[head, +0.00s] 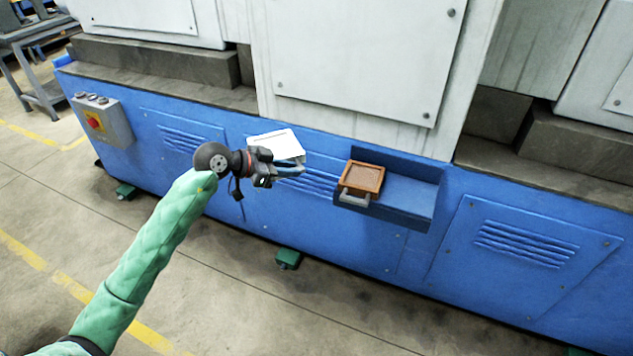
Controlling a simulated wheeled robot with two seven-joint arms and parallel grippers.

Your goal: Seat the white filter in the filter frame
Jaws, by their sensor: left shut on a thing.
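My left gripper (290,168) reaches in from the left in a green sleeve. It is shut on the white filter (277,143), a flat white block held in the air in front of the blue machine side. The filter frame (363,178) is a brown-orange square frame with a grey handle (354,198) at its front. It sits at the left end of a blue recessed shelf, to the right of the gripper and apart from the filter. The gripper's fingers hide part of the filter's lower edge. My right gripper is not in view.
The blue shelf (408,198) has bare room to the right of the frame. A grey control box with a red knob (95,122) sticks out from the machine at the left. White machine panels (360,60) rise above the shelf. The floor in front is clear.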

